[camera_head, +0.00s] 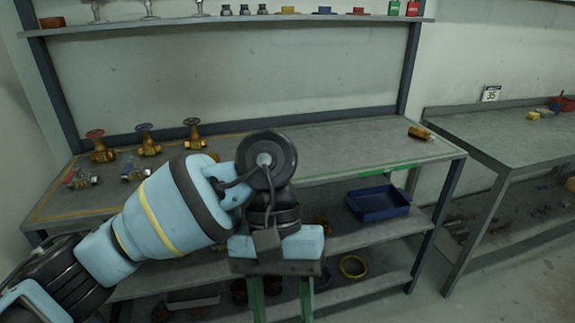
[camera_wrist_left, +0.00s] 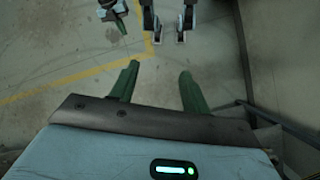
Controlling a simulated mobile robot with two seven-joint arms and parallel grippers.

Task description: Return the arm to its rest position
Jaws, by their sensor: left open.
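My left arm (camera_head: 165,212) reaches in from the left, pale blue with dark joints, in front of the workbench. My left gripper (camera_head: 279,300) points down at the bottom of the head view, in front of the bench's lower shelves. In the left wrist view its two green fingers (camera_wrist_left: 156,88) are spread apart with nothing between them, above bare floor. On the bench (camera_head: 340,140) stand three brass valves with a red (camera_head: 100,147), a blue (camera_head: 148,141) and a dark handwheel (camera_head: 193,134). My right gripper does not show in the head view.
Small fittings (camera_head: 80,178) lie at the bench's left; a brass piece (camera_head: 420,133) lies at its right. A blue tray (camera_head: 378,203) and a yellow ring (camera_head: 353,267) sit on lower shelves. A second table (camera_head: 500,135) stands right. The floor (camera_head: 400,308) at lower right is clear.

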